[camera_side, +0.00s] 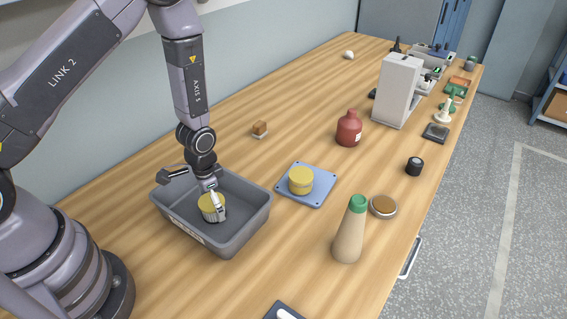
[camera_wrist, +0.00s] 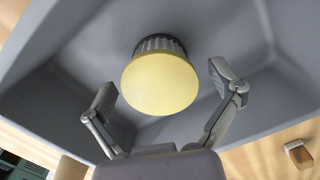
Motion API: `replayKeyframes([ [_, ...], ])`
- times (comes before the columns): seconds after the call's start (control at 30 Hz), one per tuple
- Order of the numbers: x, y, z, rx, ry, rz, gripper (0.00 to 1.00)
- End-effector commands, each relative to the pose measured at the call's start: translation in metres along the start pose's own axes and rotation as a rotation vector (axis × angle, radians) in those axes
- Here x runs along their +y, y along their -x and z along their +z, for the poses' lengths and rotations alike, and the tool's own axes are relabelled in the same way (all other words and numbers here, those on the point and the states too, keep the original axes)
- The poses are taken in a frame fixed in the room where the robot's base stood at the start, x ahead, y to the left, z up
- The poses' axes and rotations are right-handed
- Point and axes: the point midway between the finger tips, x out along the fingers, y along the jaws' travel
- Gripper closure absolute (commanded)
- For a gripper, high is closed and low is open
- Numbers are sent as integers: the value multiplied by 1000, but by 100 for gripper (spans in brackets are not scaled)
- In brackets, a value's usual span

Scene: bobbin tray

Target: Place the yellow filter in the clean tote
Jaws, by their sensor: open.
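A yellow-topped filter with ribbed grey sides (camera_side: 208,212) stands inside the grey tote (camera_side: 252,228), on its floor. It also shows in the wrist view (camera_wrist: 160,82), in the middle between my fingers. My gripper (camera_side: 213,193) reaches down into the tote over this filter. In the wrist view my gripper (camera_wrist: 165,86) is open, with a finger on each side of the filter and a visible gap on both sides. A second round yellow piece (camera_side: 301,180) sits on a blue plate (camera_side: 318,197) to the right of the tote.
A tan bottle with a green cap (camera_side: 349,232) and a round brown-topped dish (camera_side: 383,206) stand near the table's right edge. A red bottle (camera_side: 349,128) and a white machine (camera_side: 397,90) stand farther back. A small brown block (camera_side: 260,128) lies behind the tote.

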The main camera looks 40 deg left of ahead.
Motion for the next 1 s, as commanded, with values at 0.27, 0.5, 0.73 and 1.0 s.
replayKeyframes([
  [0.27,0,62,-1,7,0,-1,9],
  [0.5,0,100,-1,4,-1,0,9],
  [0.73,-4,140,-1,39,22,-7,9],
  [1.0,-14,274,36,217,142,-39,9],
])
